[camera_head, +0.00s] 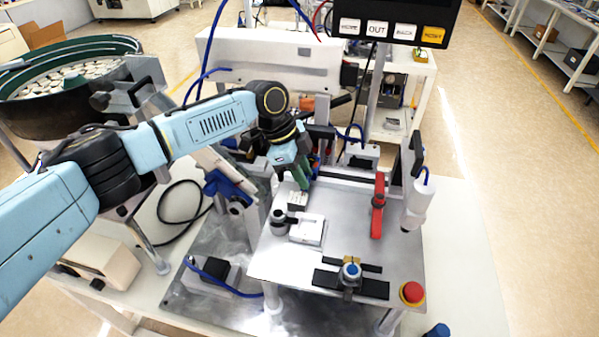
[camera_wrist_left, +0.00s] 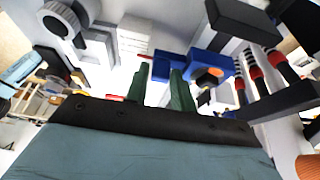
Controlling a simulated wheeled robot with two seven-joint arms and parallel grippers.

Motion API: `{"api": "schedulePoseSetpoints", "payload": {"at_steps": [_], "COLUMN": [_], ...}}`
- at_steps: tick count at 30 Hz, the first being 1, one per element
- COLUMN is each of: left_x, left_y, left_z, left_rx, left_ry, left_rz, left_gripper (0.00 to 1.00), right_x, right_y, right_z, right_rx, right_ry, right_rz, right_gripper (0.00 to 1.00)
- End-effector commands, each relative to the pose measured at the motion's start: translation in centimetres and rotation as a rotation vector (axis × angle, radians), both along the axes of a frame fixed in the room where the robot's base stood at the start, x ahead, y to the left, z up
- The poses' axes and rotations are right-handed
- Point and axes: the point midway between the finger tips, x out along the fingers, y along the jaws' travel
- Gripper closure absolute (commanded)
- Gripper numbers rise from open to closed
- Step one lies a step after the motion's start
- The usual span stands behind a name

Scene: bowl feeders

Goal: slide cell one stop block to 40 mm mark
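My left gripper (camera_head: 302,178) reaches in from the left, its green fingers pointing down at the back left of the raised plate. In the left wrist view its two fingers (camera_wrist_left: 160,72) stand apart with a gap between them. A blue block with an orange knob (camera_wrist_left: 222,67), which looks like the stop block, lies just beyond the fingertips. The right finger covers part of it, and its left end shows in the gap; contact cannot be told. A white part with fine lines (camera_wrist_left: 134,38) is beyond it; no 40 mm mark is readable. My right gripper is not in view.
The raised plate (camera_head: 270,262) carries a white block (camera_head: 308,230), a red lever (camera_head: 377,208), a blue knob (camera_head: 350,270) and a red button (camera_head: 412,292). A white cylinder (camera_head: 418,205) hangs at right. A bowl feeder (camera_head: 75,105) stands left. The plate's middle is clear.

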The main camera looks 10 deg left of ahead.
Motion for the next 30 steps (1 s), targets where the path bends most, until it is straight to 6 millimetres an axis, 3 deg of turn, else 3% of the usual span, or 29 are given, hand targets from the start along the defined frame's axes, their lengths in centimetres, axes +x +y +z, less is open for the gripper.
{"api": "schedulePoseSetpoints", "payload": {"at_steps": [9, 14, 24, 30], "left_x": [0.0, 0.1, 0.3, 0.4], "left_y": [0.2, 0.7, 3.5, 4.8], "left_z": [0.1, 1.4, 8.3, 11.2], "left_rx": [-0.001, -0.002, -0.001, -0.001], "left_ry": [0.0, -0.002, -0.003, -0.003], "left_rz": [0.002, 0.003, 0.002, 0.003], "left_gripper": [0.71, 0.71, 0.71, 0.71], "right_x": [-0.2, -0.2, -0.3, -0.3], "right_y": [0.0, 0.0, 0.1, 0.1], "right_z": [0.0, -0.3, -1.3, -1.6], "right_rx": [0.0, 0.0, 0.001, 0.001], "right_ry": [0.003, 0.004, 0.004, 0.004], "right_rz": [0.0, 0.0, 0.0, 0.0], "right_gripper": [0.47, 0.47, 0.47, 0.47]}}
